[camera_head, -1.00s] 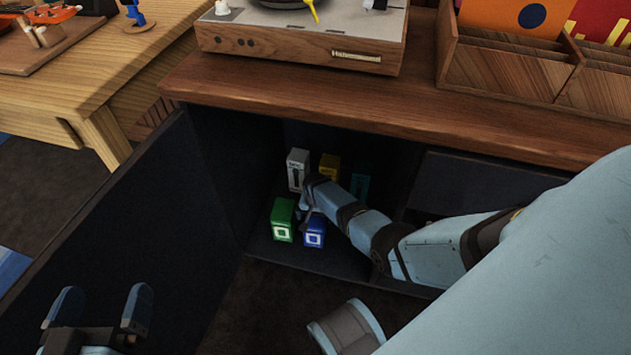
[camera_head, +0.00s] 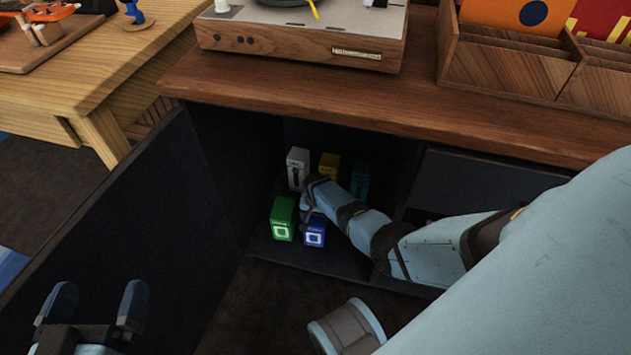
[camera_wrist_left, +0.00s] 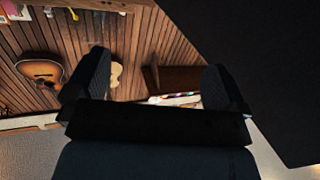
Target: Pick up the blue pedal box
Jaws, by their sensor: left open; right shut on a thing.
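The blue pedal box (camera_head: 315,232) stands on the floor of the open cabinet, at the front, right of a green box (camera_head: 282,219). My right gripper (camera_head: 309,208) reaches into the cabinet from the right and is shut on the blue box near its top. The fingertips are partly hidden by the gripper itself. The box looks upright; I cannot tell whether it is clear of the cabinet floor. My left gripper (camera_head: 95,305) is open and empty at the lower left, before the open door. Its fingers also show in the left wrist view (camera_wrist_left: 155,85).
Behind stand a white box (camera_head: 297,168), a yellow box (camera_head: 329,166) and a teal box (camera_head: 360,183). The cabinet door (camera_head: 130,235) hangs open on the left. A turntable (camera_head: 300,40) and a wooden record crate (camera_head: 510,65) are on the cabinet top.

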